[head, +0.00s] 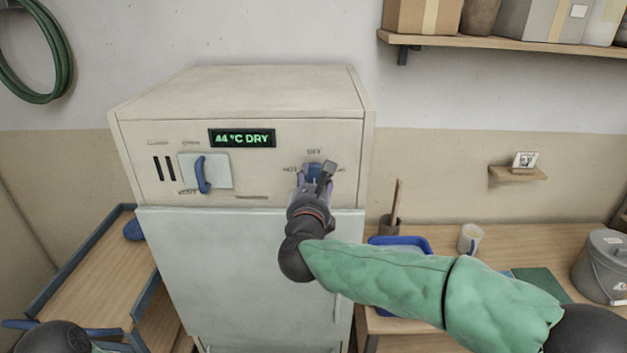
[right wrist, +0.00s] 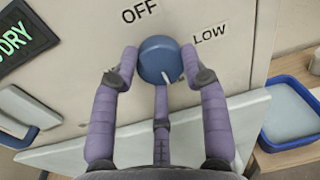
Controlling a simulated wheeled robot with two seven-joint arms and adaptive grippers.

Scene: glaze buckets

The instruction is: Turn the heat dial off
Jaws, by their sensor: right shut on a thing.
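The heat dial is a round blue knob (right wrist: 160,58) with a white mark on its lower side in the right wrist view. The word OFF is printed at its upper left and LOW at its upper right there. In the head view the dial (head: 314,170) is on the right of the cabinet's front panel (head: 235,190), below OFF, partly hidden by my gripper. My right gripper (head: 318,180) is shut on the dial; its purple fingers (right wrist: 162,85) are around the knob. My left gripper is out of view.
A green display (head: 242,138) reads 44 °C DRY. A blue lever (head: 201,175) is on the panel's left. The cabinet door (head: 240,270) is below. A bench at right holds a blue tray (head: 420,243), a mug (head: 471,238) and a grey bucket (head: 603,265). A wooden cart (head: 90,270) stands at left.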

